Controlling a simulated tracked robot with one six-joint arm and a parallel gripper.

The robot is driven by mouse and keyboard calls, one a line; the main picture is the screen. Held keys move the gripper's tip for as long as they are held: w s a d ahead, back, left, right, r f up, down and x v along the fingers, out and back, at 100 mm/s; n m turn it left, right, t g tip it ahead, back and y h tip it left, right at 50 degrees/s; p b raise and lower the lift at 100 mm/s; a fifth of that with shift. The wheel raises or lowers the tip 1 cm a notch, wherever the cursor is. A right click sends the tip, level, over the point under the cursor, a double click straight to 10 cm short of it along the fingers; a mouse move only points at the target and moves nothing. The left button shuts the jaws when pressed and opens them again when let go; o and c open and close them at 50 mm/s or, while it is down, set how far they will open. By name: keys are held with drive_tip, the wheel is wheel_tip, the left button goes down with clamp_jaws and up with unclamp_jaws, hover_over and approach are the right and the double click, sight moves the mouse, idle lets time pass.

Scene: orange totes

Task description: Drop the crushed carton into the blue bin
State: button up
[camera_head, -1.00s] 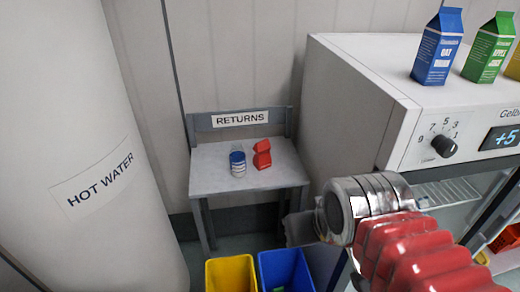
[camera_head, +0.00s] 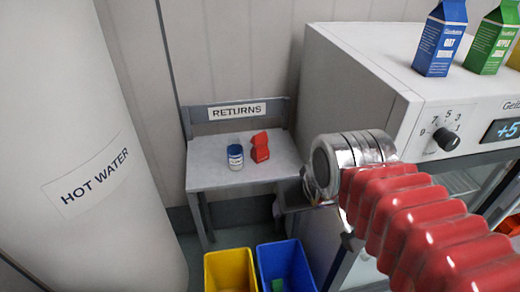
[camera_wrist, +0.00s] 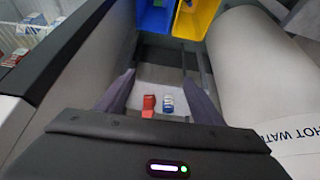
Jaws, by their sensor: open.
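The crushed carton (camera_head: 260,147) is red and bent, standing on the grey returns table beside a blue-and-white can. It also shows in the wrist view (camera_wrist: 149,103), between my two fingers as seen from above. The blue bin (camera_head: 286,262) stands on the floor in front of the table, and part of it shows at the top of the wrist view (camera_wrist: 153,17). My gripper (camera_wrist: 158,78) is open and empty, its fingers spread over the table area. How high it is above the carton is hard to tell. My red-sleeved arm hides part of the fridge.
A blue-and-white can (camera_head: 235,157) stands close to the carton's left. A yellow bin (camera_head: 231,270) adjoins the blue one. The table (camera_head: 208,180) has a raised back with a RETURNS sign. A hot water tank (camera_head: 90,150) stands left, a fridge (camera_head: 370,85) right.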

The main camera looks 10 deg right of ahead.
drive_tip(key=shift+o, duration=1)
drive_tip(key=w+r+n, duration=0.1)
drive_tip(key=w+r, duration=0.1)
drive_tip(key=w, duration=0.9)
drive_tip(key=shift+w+r+y, duration=0.15)
drive_tip(key=shift+r+y, duration=0.05)
drive_tip(key=shift+y, duration=0.1)
drive_tip(key=n+g+y, duration=0.1)
drive_tip(key=n, duration=0.2)
hover_over(261, 149)
drive_tip(key=s+d, duration=0.2)
drive_tip(key=s, duration=0.3)
wheel_tip(261, 149, down, 11)
drive_tip(key=shift+w, duration=0.2)
drive_tip(key=shift+x, duration=4.3)
